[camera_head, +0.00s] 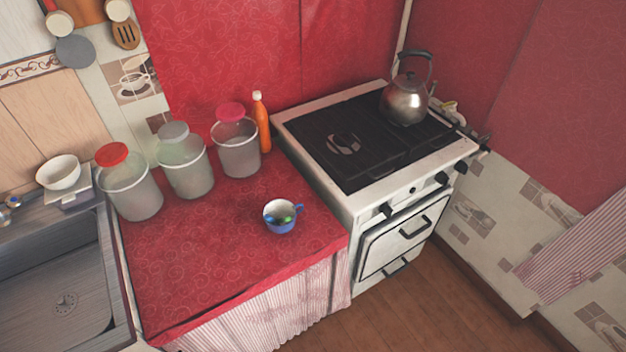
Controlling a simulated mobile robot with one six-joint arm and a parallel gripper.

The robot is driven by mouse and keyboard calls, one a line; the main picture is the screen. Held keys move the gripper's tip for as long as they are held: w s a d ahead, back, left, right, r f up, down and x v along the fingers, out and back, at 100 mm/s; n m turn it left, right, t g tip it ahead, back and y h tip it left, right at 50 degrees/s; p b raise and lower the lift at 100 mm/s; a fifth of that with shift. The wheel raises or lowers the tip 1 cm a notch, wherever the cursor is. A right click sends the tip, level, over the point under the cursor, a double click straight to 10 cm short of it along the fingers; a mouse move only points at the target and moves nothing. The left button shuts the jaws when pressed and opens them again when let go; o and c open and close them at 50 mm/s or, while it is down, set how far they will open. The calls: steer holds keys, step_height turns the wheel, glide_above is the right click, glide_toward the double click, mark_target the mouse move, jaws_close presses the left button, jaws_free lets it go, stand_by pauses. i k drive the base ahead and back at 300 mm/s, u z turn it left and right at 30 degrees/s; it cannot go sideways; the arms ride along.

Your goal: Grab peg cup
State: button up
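A blue cup (280,217) stands upright on the red oilcloth counter (200,270), near its right side and close to the stove. Its handle points to the right. Its inside is pale, with some green and dark blue colour low in it; I cannot tell whether pegs lie inside. My gripper is not in view, and nothing touches the cup.
Several lidded jars, such as the red-lidded one (130,183), and an orange bottle (262,122) stand along the back. A white stove (385,150) with a kettle (405,98) is right; a sink (55,270) is left. Counter in front is clear.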

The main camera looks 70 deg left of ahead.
mark_target(280, 209)
steer(key=u, duration=0.55)
steer(key=k, duration=0.1)
steer(key=u, duration=2.15)
steer(key=i, duration=0.4)
steer(key=u, duration=0.25)
steer(key=k, duration=0.4)
steer(key=z, duration=0.05)
